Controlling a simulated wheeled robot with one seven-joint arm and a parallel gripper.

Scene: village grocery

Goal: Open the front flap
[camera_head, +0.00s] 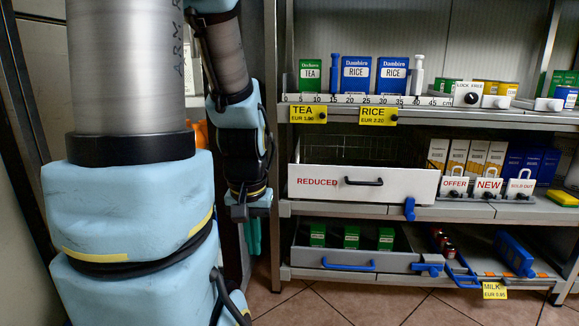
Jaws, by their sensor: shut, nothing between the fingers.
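A white front panel marked REDUCED (320,184), with a black bar handle (363,182), stands upright and closed across a wire basket (350,150) on the middle shelf. It looks like the front flap. My gripper (240,212) hangs left of the shelving, pointing down, at about the height of the panel's lower edge. It is shut and empty, apart from the panel and handle. Its fingertips are small and dark here.
Below is a grey tray front with a blue handle (348,265), green boxes behind it. The top shelf (460,116) holds tea and rice boxes. White OFFER, NEW and SOLD OUT tags stand right of the panel. A shelf post (284,100) separates my arm from the shelves.

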